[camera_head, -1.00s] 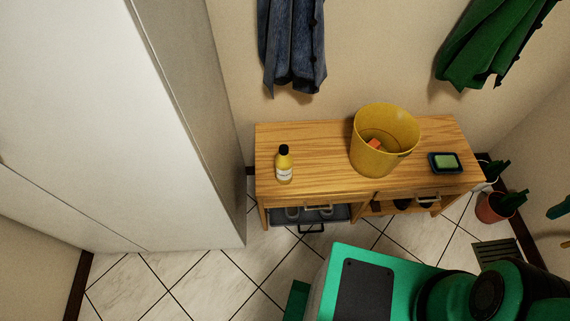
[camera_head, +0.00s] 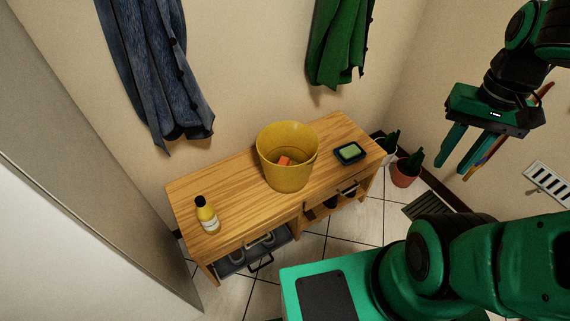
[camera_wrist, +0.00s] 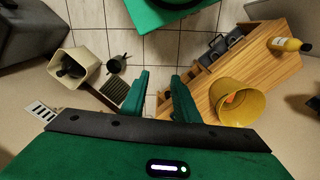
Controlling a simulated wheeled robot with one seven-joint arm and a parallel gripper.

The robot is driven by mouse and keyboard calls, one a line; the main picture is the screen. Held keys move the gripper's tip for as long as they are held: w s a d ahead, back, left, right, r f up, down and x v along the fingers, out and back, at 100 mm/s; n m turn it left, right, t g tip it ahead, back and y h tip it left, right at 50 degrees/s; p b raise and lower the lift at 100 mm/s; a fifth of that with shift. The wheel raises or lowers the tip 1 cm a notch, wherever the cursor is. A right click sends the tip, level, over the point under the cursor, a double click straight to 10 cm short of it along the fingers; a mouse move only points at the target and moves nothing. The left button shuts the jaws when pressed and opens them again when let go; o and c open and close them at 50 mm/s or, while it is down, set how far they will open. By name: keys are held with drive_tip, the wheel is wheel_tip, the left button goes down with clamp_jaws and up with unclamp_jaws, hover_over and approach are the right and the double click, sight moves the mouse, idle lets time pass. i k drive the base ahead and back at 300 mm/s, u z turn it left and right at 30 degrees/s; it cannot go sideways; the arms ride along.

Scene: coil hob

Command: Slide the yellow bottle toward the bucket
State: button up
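The yellow bottle (camera_head: 207,215) with a black cap and white label stands upright near the left end of the wooden bench. It also shows in the wrist view (camera_wrist: 288,44), at the upper right. The yellow bucket (camera_head: 288,170) stands on the bench to the right of the bottle, with bare wood between them; an orange-red item lies inside it. The bucket also shows in the wrist view (camera_wrist: 238,103). My gripper (camera_head: 462,160) is raised at the right, well away from bottle and bucket. Its fingers are apart and empty, as the wrist view (camera_wrist: 159,84) also shows.
A dark dish with a green block (camera_head: 349,152) sits right of the bucket on the bench (camera_head: 245,190). A drawer below the bench's left end (camera_head: 262,252) stands open. Clothes hang on the wall above. A white cabinet (camera_head: 80,240) stands at the left. Potted plants (camera_head: 405,170) stand at right.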

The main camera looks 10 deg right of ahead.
sight(205, 212)
drive_tip(key=u, duration=2.3)
drive_tip(key=k, duration=0.75)
drive_tip(key=z, duration=0.45)
drive_tip(key=i, duration=1)
drive_tip(key=z, duration=0.05)
